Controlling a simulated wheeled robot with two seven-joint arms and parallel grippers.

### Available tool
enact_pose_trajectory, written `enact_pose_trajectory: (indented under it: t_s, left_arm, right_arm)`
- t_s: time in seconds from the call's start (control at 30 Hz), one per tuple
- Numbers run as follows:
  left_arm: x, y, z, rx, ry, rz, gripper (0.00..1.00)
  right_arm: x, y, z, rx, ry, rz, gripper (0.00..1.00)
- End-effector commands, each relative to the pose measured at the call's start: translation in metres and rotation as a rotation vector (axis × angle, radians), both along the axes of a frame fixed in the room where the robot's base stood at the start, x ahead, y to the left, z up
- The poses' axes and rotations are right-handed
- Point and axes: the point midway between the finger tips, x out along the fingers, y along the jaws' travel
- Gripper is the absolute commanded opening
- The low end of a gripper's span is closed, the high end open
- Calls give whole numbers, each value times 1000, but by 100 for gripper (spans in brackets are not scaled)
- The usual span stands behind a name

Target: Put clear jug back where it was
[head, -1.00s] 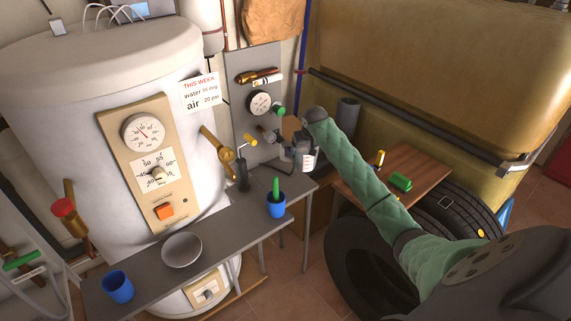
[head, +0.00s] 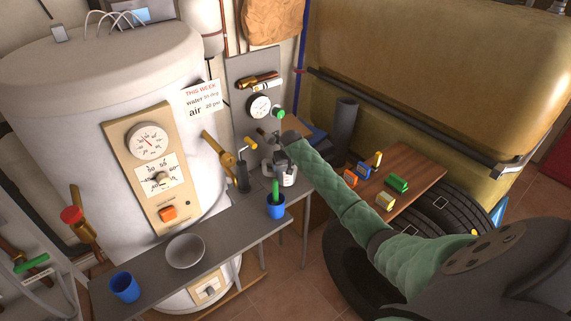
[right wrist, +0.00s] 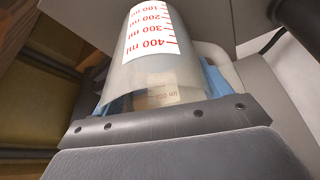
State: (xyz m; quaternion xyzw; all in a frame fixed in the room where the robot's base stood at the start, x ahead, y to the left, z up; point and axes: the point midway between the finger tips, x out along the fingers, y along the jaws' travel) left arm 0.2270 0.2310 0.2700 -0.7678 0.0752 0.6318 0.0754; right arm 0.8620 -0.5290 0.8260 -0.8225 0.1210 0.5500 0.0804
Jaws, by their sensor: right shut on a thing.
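The clear jug (head: 291,179) is at the far right end of the narrow grey bench (head: 225,222), behind the blue pot with a cactus. It also shows in the right wrist view (right wrist: 150,75), where its white label with red millilitre marks is plain. My right gripper (head: 279,160) is shut on the jug, its blue finger pads on either side of it. The jug is low at the bench; I cannot tell whether its base touches the surface. My left gripper is out of view.
The blue pot with a cactus (head: 275,206) stands close in front of the jug. A grey bowl (head: 186,251) and blue cup (head: 124,287) are farther left on the bench. A yellow-handled valve (head: 247,145) is near my gripper. A wooden table (head: 412,165) holds several coloured blocks.

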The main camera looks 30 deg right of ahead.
Motion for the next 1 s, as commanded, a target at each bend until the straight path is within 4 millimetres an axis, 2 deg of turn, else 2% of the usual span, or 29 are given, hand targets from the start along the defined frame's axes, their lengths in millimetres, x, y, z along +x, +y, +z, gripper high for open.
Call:
enact_pose_trajectory:
  t_s: [0.3, 0.33, 0.4, 0.43, 0.77, 0.87, 1.0]
  left_arm:
    - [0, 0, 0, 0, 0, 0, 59]
    - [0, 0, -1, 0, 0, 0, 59]
    - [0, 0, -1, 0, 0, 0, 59]
    - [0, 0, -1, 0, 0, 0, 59]
    - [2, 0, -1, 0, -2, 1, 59]
    - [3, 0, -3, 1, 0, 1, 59]
    - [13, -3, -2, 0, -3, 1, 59]
  right_arm:
    - [0, 0, -2, 1, -1, 0, 45]
    - [0, 0, -2, 0, -1, 0, 83]
    - [0, 0, -2, 0, -1, 0, 96]
    - [0, 0, -2, 0, -1, 0, 99]
    - [0, 0, 0, 1, -1, 0, 99]
    - [-3, 1, 7, 0, -3, 0, 99]
    - [-11, 4, 27, -1, -4, 1, 99]
